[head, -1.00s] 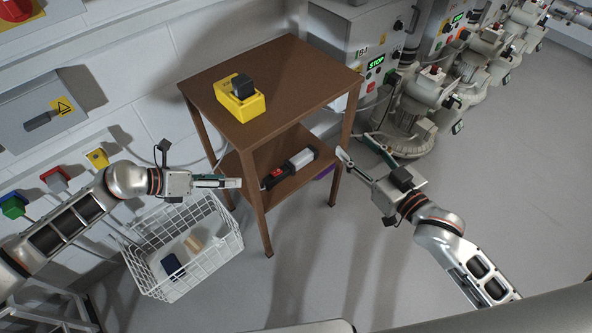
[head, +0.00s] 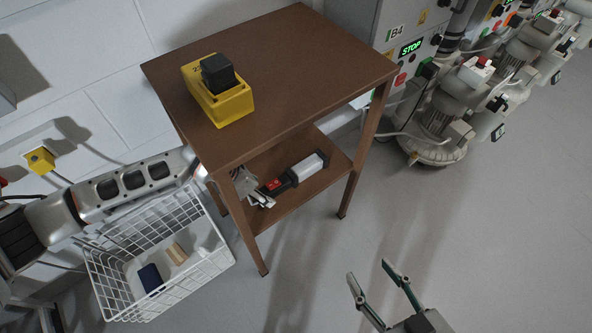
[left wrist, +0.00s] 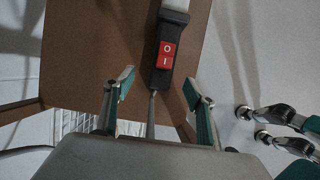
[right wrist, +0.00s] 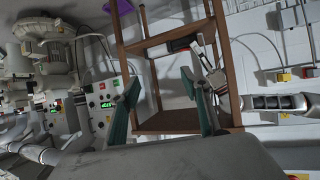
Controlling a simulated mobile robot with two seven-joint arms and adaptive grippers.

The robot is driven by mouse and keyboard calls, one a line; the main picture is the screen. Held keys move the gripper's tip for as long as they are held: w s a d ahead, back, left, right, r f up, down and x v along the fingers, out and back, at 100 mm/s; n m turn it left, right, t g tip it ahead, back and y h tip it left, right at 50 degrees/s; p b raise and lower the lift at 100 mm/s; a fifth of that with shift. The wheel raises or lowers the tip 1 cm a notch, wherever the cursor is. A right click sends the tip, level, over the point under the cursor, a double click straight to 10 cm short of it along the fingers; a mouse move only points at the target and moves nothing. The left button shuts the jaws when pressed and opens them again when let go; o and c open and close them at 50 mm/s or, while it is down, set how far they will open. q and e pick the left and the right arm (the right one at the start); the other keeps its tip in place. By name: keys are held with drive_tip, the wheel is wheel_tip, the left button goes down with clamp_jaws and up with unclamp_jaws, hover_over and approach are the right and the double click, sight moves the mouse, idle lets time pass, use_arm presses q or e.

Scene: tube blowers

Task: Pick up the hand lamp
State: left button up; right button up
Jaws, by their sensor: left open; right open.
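The hand lamp (head: 307,167) lies on the lower shelf of the brown table, with a white tube, a black handle and a red switch. In the left wrist view the lamp's black handle and red switch (left wrist: 166,54) lie just ahead of the fingers, between their lines, with a cord running back between them. My left gripper (head: 264,196) is open at the handle end of the lamp; I see no grip on it. It also shows open in the left wrist view (left wrist: 158,84). My right gripper (head: 368,269) is open and empty, low in front of the table.
A yellow box with a black top (head: 222,95) stands on the table top (head: 300,65). A white wire basket (head: 215,262) stands on the floor under my left arm. Grey machines (head: 455,95) stand at the right. The floor in front is clear.

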sight(292, 173)
use_arm(q)
drive_tip(key=w+d, duration=0.1)
drive_tip(key=w+d+b, duration=0.1)
drive_tip(key=d, duration=0.1)
drive_tip(key=w+d, duration=0.1)
drive_tip(key=shift+d+f, duration=0.3)
drive_tip(key=shift+w+d+r+b, duration=0.15)
drive_tip(key=shift+w+d+b, duration=0.2)
drive_tip(key=d, duration=0.1)
drive_tip(key=w+d+b, duration=0.1)
drive_tip(key=w+d, duration=0.1)
drive_tip(key=shift+d+f, duration=0.1)
drive_tip(key=shift+f, duration=0.2)
drive_tip(key=shift+b+x, duration=0.7)
drive_tip(key=shift+x, duration=0.4)
drive_tip(key=shift+w+f, duration=0.1)
drive_tip(key=shift+f, duration=0.1)
drive_tip(key=shift+w+r, duration=0.1)
drive_tip(key=shift+r, duration=0.15)
drive_tip(key=c, duration=1.5)
use_arm(e)
drive_tip(key=a+m, duration=0.2)
drive_tip(key=a, duration=0.1)
drive_tip(key=a+m+y, duration=0.1)
drive_tip(key=shift+s+a+r+t, duration=0.1)
drive_tip(key=shift+s+a+t, duration=0.15)
drive_tip(key=shift+t, duration=0.05)
